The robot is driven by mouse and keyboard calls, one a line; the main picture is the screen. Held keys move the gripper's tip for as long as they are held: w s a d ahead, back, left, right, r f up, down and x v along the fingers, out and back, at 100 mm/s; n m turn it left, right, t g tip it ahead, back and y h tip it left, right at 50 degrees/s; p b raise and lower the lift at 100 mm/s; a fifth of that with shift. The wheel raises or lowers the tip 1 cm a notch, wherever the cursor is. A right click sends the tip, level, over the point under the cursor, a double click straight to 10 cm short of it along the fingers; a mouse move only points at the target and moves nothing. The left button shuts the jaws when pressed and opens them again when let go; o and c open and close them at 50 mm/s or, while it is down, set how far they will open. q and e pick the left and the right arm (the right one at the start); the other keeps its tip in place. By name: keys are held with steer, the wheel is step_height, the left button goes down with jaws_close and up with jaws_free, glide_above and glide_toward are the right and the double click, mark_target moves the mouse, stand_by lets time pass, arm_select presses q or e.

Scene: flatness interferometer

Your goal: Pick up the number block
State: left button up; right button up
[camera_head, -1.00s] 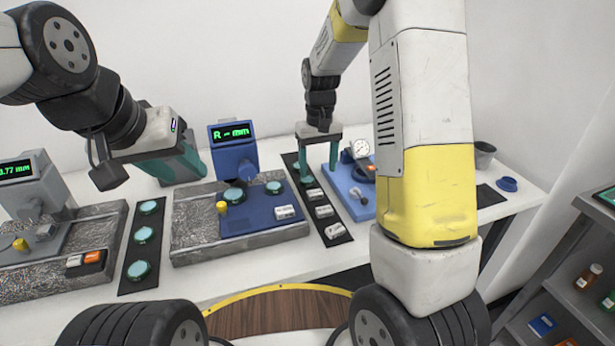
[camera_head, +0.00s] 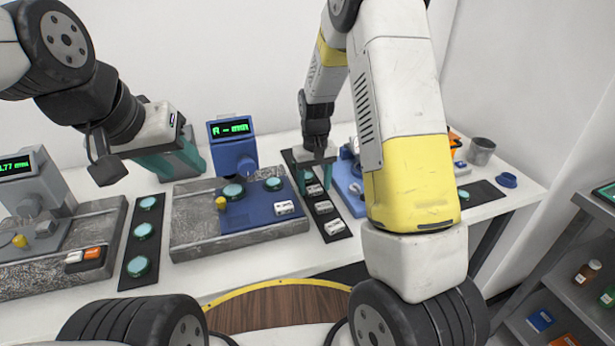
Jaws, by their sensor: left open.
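Several small white number blocks lie in view. Three are on the black strip right of centre: a far block (camera_head: 313,189), a middle block (camera_head: 324,207) and a near block (camera_head: 334,227). Another white block (camera_head: 284,208) lies on the blue plate. My left gripper (camera_head: 174,168) is open and empty, behind the granite slab at left. The numbers are too small to read.
A blue instrument (camera_head: 232,150) with a green display stands left of my right gripper. Green discs lie on a left black strip (camera_head: 122,276). A grey instrument (camera_head: 37,185) is far left. A grey cup (camera_head: 481,151) and a small blue cup (camera_head: 506,180) stand at right.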

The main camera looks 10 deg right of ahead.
steer(key=c, duration=1.1)
steer(key=shift+r, duration=0.1)
